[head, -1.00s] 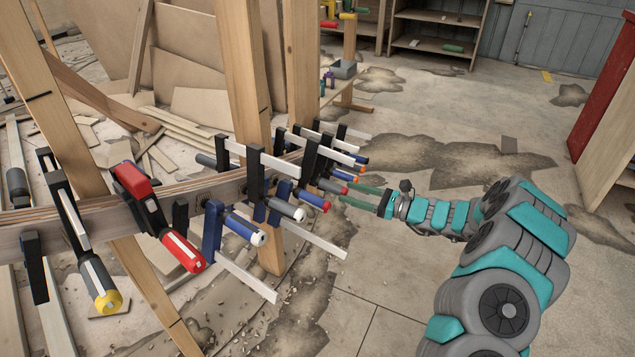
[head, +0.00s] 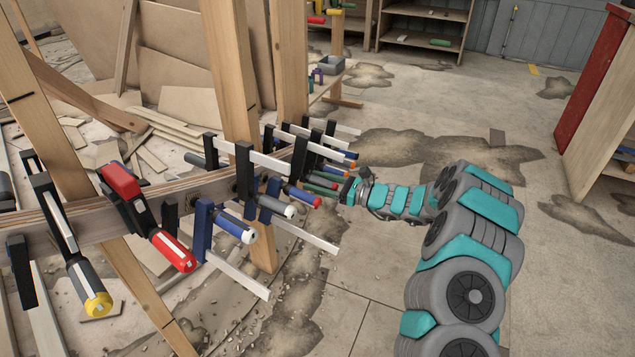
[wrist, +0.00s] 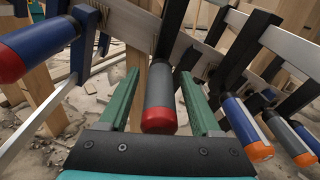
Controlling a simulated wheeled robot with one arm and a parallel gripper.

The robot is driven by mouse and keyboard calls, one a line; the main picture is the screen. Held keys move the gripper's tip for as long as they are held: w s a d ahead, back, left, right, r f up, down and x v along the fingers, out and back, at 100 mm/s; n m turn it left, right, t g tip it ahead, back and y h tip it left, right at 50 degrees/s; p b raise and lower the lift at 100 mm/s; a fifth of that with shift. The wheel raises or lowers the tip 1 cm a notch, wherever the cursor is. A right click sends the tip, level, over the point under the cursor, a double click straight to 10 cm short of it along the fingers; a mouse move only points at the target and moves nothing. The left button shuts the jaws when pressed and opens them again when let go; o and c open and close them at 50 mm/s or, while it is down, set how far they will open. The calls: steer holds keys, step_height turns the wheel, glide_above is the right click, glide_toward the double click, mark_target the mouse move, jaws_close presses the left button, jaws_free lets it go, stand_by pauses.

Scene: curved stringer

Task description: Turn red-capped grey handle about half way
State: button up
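The grey handle with a red cap (wrist: 160,100) points toward me in the middle of the wrist view, hanging from a dark clamp bar. My gripper (wrist: 160,77) has its two green fingers on either side of this handle, with narrow gaps visible, so it is open around it and not pressed on it. In the head view my gripper (head: 324,184) reaches in among the clamp handles from the right. There the fingers and neighbouring clamps largely hide the grey handle.
A blue handle with a red cap (wrist: 35,48) is close on the left. More clamps line the curved wooden stringer (head: 90,220). Wooden posts (head: 232,80) stand behind. The floor (head: 370,270) at right is open.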

jaws_close()
stand_by(0.3)
steer(key=shift+r+m+p, duration=0.1)
steer(key=shift+m+p, duration=0.2)
steer(key=shift+p, duration=0.5)
steer(key=shift+m+g+p, duration=0.5)
steer(key=shift+m+p, duration=0.6)
steer(key=m+p, duration=0.2)
steer(key=m, duration=0.2)
steer(key=shift+g+y, duration=0.4)
steer(key=m, duration=0.4)
steer(key=shift+g+y+p, duration=0.3)
steer(key=shift+y+p, duration=0.05)
steer(key=shift+y, duration=0.05)
steer(key=m, duration=0.4)
steer(key=shift+m+y, duration=0.3)
steer(key=shift+y, duration=0.1)
steer(key=shift+m, duration=0.3)
